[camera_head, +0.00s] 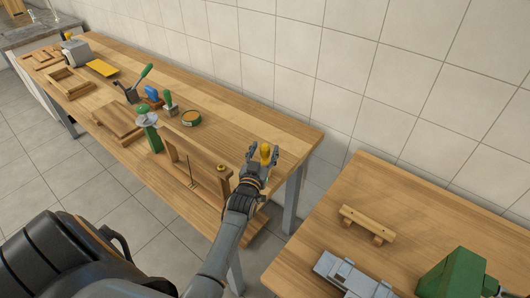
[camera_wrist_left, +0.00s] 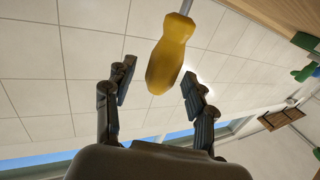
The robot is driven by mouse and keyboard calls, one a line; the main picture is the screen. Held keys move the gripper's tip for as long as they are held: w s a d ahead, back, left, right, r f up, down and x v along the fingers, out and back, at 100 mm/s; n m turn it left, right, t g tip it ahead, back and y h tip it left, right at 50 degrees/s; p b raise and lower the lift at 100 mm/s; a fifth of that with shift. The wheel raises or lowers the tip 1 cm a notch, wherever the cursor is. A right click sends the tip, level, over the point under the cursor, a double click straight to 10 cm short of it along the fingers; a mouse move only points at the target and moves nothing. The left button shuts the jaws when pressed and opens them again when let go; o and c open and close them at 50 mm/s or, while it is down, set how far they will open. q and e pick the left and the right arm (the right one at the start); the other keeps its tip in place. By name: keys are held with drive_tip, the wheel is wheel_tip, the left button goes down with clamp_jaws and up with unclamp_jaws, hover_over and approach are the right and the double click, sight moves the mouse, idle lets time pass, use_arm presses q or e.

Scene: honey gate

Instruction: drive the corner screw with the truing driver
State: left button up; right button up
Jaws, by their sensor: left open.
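The truing driver (camera_head: 265,148) has a yellow handle and shows at the right end of the long workbench. In the left wrist view its yellow handle (camera_wrist_left: 168,58) lies between my spread fingers, with gaps at both sides, and its metal shaft runs out of the top. My left gripper (camera_head: 263,155) is open around the handle; the fingers do not visibly grip it. A wooden frame (camera_head: 184,152) stands on the bench left of the gripper. A brass-coloured piece (camera_head: 222,168) tops its right post; I cannot tell if it is the corner screw. My right gripper is out of view.
A green clamp-like tool (camera_head: 149,128), a round tin (camera_head: 191,118) and green- and blue-handled tools stand further left along the workbench (camera_head: 245,112). A second table (camera_head: 400,200) at right holds a wooden rail (camera_head: 367,223) and a green block (camera_head: 455,274). A tiled wall stands behind.

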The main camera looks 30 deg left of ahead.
use_arm(q)
drive_tip(key=shift+w+a, duration=0.2)
drive_tip(key=shift+w, duration=0.4)
clamp_jaws()
drive_tip(key=shift+r, duration=0.1)
wheel_tip(320, 180, up, 10)
drive_tip(key=shift+f+b, duration=0.1)
drive_tip(key=shift+b, duration=0.2)
idle(1.1)
